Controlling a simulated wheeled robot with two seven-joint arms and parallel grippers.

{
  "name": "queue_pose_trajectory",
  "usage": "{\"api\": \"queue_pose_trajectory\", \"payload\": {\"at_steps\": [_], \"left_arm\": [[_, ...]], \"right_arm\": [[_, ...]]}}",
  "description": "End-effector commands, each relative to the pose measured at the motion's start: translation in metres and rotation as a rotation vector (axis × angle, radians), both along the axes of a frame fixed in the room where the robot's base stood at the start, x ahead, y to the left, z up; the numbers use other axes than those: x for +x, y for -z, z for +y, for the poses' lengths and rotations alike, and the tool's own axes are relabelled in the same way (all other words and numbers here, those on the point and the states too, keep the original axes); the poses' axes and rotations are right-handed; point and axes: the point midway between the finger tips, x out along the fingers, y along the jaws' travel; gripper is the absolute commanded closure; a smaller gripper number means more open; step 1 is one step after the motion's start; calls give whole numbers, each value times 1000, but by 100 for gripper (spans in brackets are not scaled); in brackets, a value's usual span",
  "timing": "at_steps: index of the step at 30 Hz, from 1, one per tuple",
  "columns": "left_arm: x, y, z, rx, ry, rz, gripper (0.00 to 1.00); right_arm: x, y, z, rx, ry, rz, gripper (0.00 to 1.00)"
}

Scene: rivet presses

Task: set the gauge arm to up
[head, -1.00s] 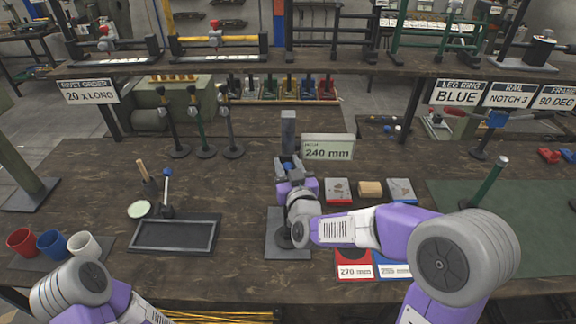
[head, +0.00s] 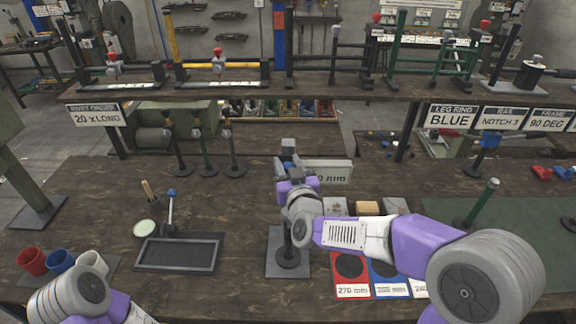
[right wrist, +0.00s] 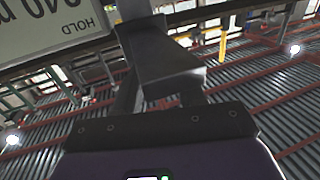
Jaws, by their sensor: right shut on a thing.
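A gauge stand has a grey base plate (head: 268,265) with a round dark foot (head: 290,258) in the middle of the table. A sign reading "240 mm" (head: 336,172) is beside it, partly covered by my gripper. My right gripper (head: 289,166) is at the upper part of the stand, shut on a grey block-like piece (head: 288,146), which I take as the gauge arm. The right wrist view shows this grey piece (right wrist: 160,60) between the fingers, close to the sign (right wrist: 50,30). My forearm hides much of the stand. My left gripper is out of view.
A black tray (head: 140,256) and a blue-tipped lever (head: 171,208) are at left, with several cups (head: 61,261). Coloured cards (head: 350,290) lie right of the stand. Dark posts (head: 229,150) stand behind it. A raised shelf (head: 270,88) crosses the back.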

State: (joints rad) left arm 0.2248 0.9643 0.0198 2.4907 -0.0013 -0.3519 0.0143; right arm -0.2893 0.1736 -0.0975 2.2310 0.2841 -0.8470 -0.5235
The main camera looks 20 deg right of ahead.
Motion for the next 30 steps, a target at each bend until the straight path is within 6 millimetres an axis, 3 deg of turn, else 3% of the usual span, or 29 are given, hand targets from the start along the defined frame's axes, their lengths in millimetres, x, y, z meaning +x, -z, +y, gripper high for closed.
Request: {"api": "queue_pose_trajectory", "payload": {"at_steps": [1, 2, 5, 16, 30], "left_arm": [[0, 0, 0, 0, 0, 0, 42], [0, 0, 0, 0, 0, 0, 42], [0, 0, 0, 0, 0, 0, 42], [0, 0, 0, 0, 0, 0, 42], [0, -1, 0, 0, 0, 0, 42]], "right_arm": [[1, -9, -1, 2, 3, -24, 100], [1, -9, -1, 2, 3, -25, 56], [1, -8, -1, 1, 3, -21, 41], [-5, -5, 0, 1, 2, -12, 41], [-71, -6, 1, 1, 2, -16, 41]]}}
